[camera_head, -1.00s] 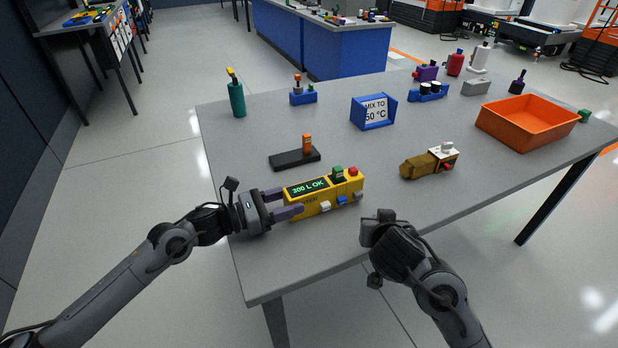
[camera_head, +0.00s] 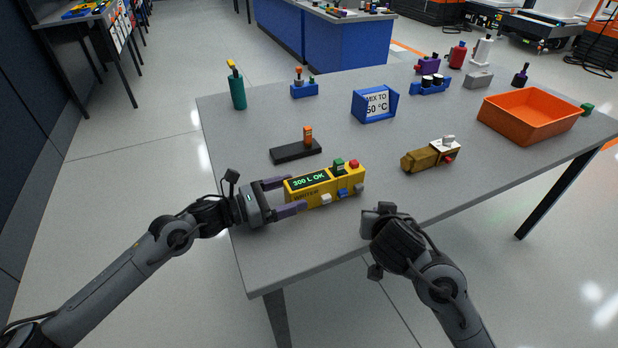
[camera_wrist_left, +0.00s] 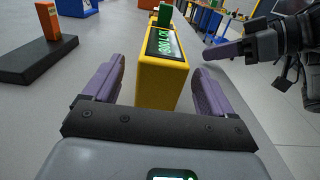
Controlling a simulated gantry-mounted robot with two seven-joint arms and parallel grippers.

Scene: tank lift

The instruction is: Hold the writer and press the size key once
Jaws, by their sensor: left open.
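The writer (camera_head: 325,187) is a yellow box lying on the table with a lit display reading "300 L OK". It has a green key (camera_head: 338,167) and a red key (camera_head: 354,164) on top, and white (camera_head: 326,198), blue (camera_head: 342,193) and grey keys along its near side. I cannot read any key labels. My left gripper (camera_head: 288,196) is open at the writer's left end. In the left wrist view, the writer (camera_wrist_left: 162,80) stands between the spread purple fingers, with gaps showing. My right gripper (camera_wrist_left: 222,50) hovers at the near side, apart from the writer; its jaw opening is unclear.
A black base with an orange post (camera_head: 308,137) lies behind the writer. A brown device (camera_head: 428,156) is to its right.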

